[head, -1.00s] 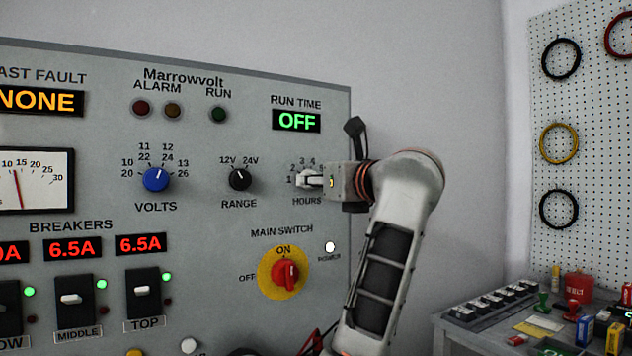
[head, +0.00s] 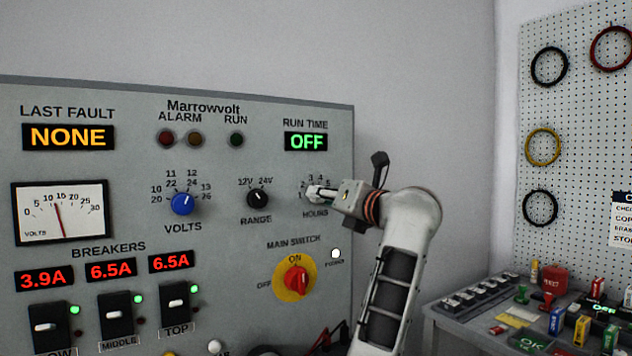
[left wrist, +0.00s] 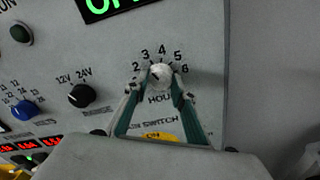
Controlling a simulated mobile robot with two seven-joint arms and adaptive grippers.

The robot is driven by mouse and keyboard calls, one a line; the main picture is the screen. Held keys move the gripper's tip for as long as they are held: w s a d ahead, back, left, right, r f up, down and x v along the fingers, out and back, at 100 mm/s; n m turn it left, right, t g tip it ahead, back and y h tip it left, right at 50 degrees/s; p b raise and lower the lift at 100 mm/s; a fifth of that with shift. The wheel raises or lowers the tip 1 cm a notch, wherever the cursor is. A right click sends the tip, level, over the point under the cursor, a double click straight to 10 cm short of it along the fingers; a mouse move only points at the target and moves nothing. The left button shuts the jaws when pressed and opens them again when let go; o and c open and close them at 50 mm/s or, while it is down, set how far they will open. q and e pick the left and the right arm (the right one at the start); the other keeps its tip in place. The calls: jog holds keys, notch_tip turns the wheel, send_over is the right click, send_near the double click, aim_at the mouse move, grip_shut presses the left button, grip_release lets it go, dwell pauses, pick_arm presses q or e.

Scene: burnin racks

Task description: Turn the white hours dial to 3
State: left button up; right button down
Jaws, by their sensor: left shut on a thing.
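The white hours dial (left wrist: 160,76) is on the grey panel, with numbers 2 to 6 showing around it in the left wrist view. The 1 is hidden there. My left gripper (left wrist: 163,83) has its teal fingers on either side of the dial and is shut on it. In the head view the dial (head: 314,190) is largely covered by my left gripper (head: 322,192), which reaches it from the right. I cannot tell for sure which number the dial points at. The run time display (head: 306,141) reads OFF. My right gripper is not in view.
The black range knob (head: 257,199) and blue volts knob (head: 183,203) are left of the hours dial. The red main switch (head: 297,281) on its yellow plate is below. A cluttered bench (head: 440,309) stands at the right.

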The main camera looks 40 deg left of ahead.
aim_at(316, 152)
pick_arm(q)
jog(key=shift+m+p, duration=0.9)
jog(key=shift+p, duration=0.15)
jog(key=shift+f, duration=0.1)
jog(key=o, duration=1.1)
notch_tip(316, 152, up, 10)
jog(key=shift+r, duration=0.1)
